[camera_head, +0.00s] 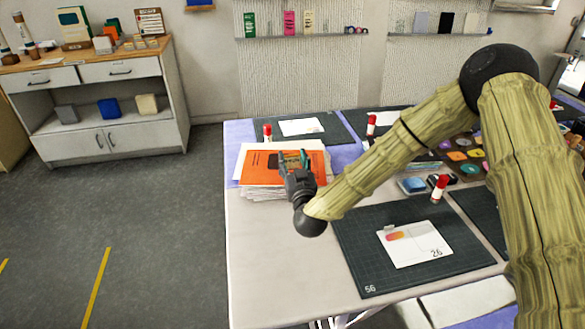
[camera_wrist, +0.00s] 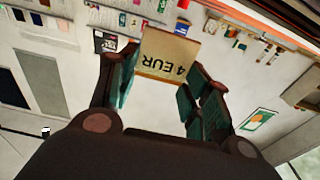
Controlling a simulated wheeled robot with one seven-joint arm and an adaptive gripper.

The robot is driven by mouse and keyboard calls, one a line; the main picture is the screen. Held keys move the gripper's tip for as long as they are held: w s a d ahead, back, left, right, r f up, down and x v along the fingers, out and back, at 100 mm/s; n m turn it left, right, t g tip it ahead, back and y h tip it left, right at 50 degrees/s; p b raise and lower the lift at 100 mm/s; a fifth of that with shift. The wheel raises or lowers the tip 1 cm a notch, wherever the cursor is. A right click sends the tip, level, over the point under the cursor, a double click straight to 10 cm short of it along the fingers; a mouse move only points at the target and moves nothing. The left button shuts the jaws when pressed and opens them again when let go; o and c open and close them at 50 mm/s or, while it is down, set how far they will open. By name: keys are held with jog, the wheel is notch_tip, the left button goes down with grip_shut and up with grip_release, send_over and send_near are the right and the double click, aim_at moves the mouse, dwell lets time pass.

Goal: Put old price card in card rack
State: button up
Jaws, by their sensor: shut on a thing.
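The price card (camera_wrist: 167,54) is a tan card reading "4 EUR" upside down in the wrist view. My gripper (camera_wrist: 165,66) is shut on it, with a teal-padded finger on either side. In the head view my gripper (camera_head: 300,163) is over the paper stack with the orange top sheet, at the left of the near table. The card cannot be made out clearly there. I cannot tell for sure which thing is the card rack; small upright cards and holders stand on the wooden-topped cabinet (camera_head: 110,130) at the back left.
The paper stack (camera_head: 262,190) lies under my gripper. A dark cutting mat (camera_head: 350,235) with a white sheet (camera_head: 415,244) and a glue stick (camera_head: 439,190) lie to the right. Wall shelves (camera_head: 300,37) hold small items. Grey floor is free between table and cabinet.

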aim_at(292, 165)
jog(key=shift+f, duration=1.4)
jog(key=shift+f, duration=0.2)
jog(key=o, duration=0.7)
jog(key=shift+r, duration=0.15)
